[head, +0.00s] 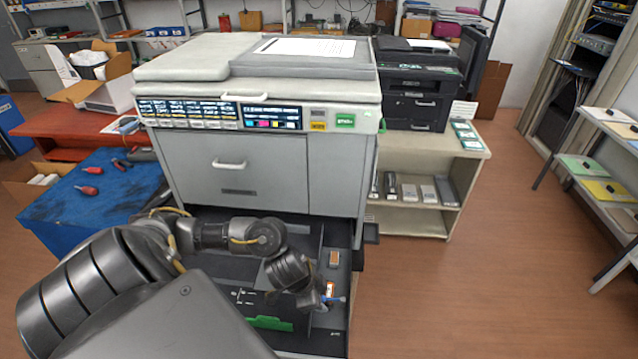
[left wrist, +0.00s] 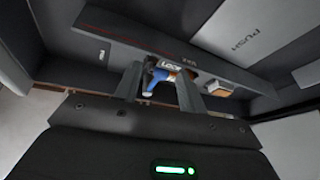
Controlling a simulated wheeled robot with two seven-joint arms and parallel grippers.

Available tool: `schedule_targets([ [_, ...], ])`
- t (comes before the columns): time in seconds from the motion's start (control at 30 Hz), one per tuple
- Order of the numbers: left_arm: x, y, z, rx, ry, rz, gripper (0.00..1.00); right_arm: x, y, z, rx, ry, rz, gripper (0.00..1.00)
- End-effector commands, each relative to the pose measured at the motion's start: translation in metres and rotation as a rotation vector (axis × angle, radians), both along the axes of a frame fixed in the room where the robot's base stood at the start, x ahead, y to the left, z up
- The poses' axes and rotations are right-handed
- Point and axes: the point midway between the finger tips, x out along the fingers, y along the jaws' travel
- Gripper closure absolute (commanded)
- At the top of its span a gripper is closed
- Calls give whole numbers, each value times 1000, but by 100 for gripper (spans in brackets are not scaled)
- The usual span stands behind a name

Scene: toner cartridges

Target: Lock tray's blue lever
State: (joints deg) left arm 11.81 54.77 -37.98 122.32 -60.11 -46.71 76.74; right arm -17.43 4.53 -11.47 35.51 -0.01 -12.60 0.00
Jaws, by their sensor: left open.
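The large grey printer (head: 240,130) stands in the middle of the head view, with a dark tray (head: 225,290) open low at its front. The blue lever (head: 338,299) sits on the tray's right side, and it also shows in the left wrist view (left wrist: 152,83) beside a label reading LOCK. My left gripper (head: 318,301) reaches down over the right part of the tray. Its two fingers (left wrist: 160,88) are open, one on each side of the blue lever. I cannot tell whether they touch it. My right gripper is not in view.
A green handle (head: 270,323) lies in the tray, left of my gripper. An orange-brown block (head: 333,258) sits farther back on the tray's right side. A blue bench (head: 95,195) with red-handled tools stands at left. The floor at right is clear.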

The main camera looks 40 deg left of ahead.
Motion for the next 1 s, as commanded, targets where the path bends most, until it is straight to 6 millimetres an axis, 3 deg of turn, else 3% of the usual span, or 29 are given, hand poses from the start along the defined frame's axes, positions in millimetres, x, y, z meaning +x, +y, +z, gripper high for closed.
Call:
schedule_targets([
  [0.03,0,0,0,0,0,0,60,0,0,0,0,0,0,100],
  [0.37,0,0,0,-1,1,0,100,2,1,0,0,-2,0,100],
  [0.93,4,4,0,-1,2,-101,100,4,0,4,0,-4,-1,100],
  [0.97,4,4,0,-1,2,-101,79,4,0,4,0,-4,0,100],
  [1.0,4,4,0,0,1,-100,74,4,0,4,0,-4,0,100],
])
